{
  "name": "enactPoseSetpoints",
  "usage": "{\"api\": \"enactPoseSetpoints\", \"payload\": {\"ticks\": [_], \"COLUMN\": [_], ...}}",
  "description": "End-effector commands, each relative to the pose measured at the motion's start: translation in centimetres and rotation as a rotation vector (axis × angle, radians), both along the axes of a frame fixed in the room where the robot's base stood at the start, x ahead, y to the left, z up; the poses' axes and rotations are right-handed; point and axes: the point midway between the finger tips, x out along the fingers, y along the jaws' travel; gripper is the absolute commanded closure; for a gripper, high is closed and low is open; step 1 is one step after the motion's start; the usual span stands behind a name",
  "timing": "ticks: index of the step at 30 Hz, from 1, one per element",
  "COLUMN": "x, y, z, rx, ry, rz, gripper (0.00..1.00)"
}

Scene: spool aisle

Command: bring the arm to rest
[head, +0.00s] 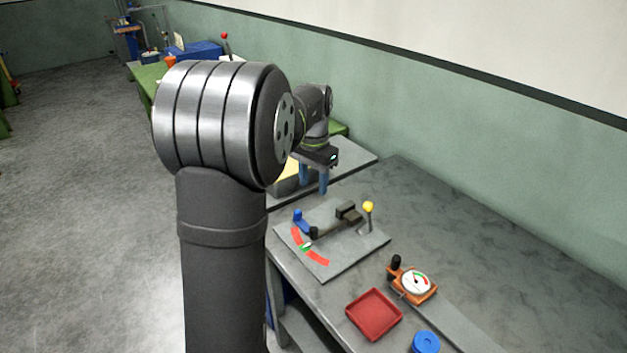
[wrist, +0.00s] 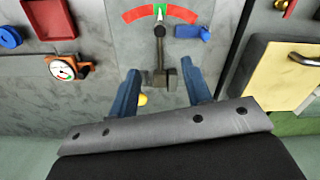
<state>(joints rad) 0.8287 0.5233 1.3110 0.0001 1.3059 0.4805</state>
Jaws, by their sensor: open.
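My gripper (head: 314,180) hangs over the back part of the bench, beside the grey plate, with its blue fingers pointing down. In the wrist view my gripper (wrist: 166,92) shows its two blue fingers wide apart with nothing between them in its grasp. The fixture plate (head: 345,255) lies below, carrying a dark lever (wrist: 159,50) and a red-and-green arc scale (wrist: 142,15). The lever's tip points at the green part of the scale. A yellow knob (head: 369,206) stands on the plate and is partly hidden by a finger in the wrist view.
A red tray (head: 374,315), an orange-based dial gauge (head: 416,284) and a blue round part (head: 426,342) are on the bench's near side. A yellow panel with a dark handle (wrist: 300,57) is beside the plate. The bench's right side (head: 440,215) is clear; the wall runs behind.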

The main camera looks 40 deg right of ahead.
Motion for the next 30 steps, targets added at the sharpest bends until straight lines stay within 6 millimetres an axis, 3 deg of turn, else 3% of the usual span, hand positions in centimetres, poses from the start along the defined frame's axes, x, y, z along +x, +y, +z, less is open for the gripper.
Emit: {"api": "enactPoseSetpoints", "payload": {"ticks": [12,17,30], "x": [0.0,0.0,-0.1], "y": [0.0,0.0,0.0], "z": [-0.1,-1.0,-9.2], "rx": [0.0,0.001,0.003], "ry": [0.0,0.001,0.003], "rz": [0.0,0.0,0.0], "gripper": [0.55,0.55,0.55]}}
